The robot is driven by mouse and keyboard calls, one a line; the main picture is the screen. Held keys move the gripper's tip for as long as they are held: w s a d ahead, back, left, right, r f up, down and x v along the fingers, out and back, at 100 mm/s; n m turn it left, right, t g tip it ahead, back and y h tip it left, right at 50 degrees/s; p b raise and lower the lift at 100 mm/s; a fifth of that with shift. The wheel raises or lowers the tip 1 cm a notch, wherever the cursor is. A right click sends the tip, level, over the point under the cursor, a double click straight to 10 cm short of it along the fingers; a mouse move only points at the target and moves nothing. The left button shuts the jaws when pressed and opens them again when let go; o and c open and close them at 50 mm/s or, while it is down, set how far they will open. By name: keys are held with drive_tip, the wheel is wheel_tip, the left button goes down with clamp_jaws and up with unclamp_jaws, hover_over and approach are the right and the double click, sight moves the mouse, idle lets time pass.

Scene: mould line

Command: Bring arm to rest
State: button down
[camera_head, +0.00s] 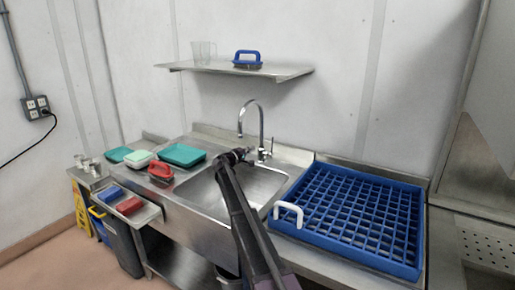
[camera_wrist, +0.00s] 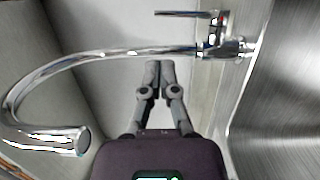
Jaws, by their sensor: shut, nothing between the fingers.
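My gripper (camera_wrist: 153,68) is shut and empty in the wrist view, with its two fingers together. A curved chrome faucet (camera_wrist: 75,60) arches close beside it on the left of that view, its spout end nearer the camera. In the head view my arm reaches up from the bottom over the sink (camera_head: 262,185). My gripper (camera_head: 247,151) is near the faucet (camera_head: 262,118) there, low by its base; I cannot tell whether they touch.
A red-handled brush (camera_head: 160,170) and teal trays (camera_head: 182,154) sit on the left counter. A wall shelf (camera_head: 290,72) holds a clear jug (camera_head: 203,52) and a blue-handled brush (camera_head: 247,60).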

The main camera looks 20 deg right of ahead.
drive_tip(key=shift+s+a, duration=0.25)
drive_tip(key=shift+a, duration=0.15)
drive_tip(key=shift+s, duration=0.1)
